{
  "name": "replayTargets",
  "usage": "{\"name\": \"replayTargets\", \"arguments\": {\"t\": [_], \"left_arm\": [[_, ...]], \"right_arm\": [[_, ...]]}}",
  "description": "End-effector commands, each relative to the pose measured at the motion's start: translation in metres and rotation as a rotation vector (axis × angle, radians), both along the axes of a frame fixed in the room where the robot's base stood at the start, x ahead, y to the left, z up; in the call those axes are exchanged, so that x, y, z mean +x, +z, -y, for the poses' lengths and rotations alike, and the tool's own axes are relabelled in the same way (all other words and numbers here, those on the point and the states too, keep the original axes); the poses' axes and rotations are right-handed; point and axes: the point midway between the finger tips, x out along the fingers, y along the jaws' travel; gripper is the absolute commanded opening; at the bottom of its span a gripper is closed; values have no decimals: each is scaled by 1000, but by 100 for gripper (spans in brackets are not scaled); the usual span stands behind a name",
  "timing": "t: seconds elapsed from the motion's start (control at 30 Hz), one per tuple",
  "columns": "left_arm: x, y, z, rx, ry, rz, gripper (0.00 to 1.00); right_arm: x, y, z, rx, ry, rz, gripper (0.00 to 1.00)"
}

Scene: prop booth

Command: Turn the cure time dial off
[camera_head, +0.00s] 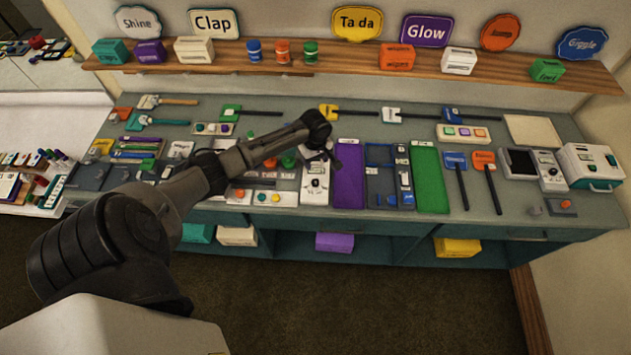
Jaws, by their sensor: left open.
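My left arm comes in from the lower left, and its gripper (328,157) is open above the middle of the bench. It hangs just over the upper part of a white control box (314,198) with a dark round knob (315,183) on its face. I cannot tell whether the fingertips touch the box. A second white unit with a knob (549,172) stands at the right beside a dark screen. The labels are too small to read, so I cannot tell which knob is the cure time dial or how it is set. My right gripper does not show.
A purple panel (349,176) and a green panel (429,180) lie right of the box. A button panel (264,197) lies left of it. Several tools lie along the bench back. A wooden shelf (350,75) with signs and blocks runs above.

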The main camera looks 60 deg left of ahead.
Motion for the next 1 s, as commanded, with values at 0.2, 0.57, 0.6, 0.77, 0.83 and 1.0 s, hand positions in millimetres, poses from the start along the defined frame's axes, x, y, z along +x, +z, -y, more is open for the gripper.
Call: {"name": "replayTargets", "arguments": {"t": [0.2,0.57,0.6,0.77,0.83,1.0], "left_arm": [[0,-35,0,-3,9,-4,57],[0,-99,0,0,6,-3,57],[0,-104,0,0,5,-2,57],[0,-120,-1,0,5,-2,57],[0,-125,0,0,4,-1,57],[0,-130,0,0,3,-1,57]], "right_arm": [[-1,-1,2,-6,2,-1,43],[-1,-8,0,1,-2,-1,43],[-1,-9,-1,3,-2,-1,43],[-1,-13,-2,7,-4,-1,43],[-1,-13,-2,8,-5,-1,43],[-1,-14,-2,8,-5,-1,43]]}}
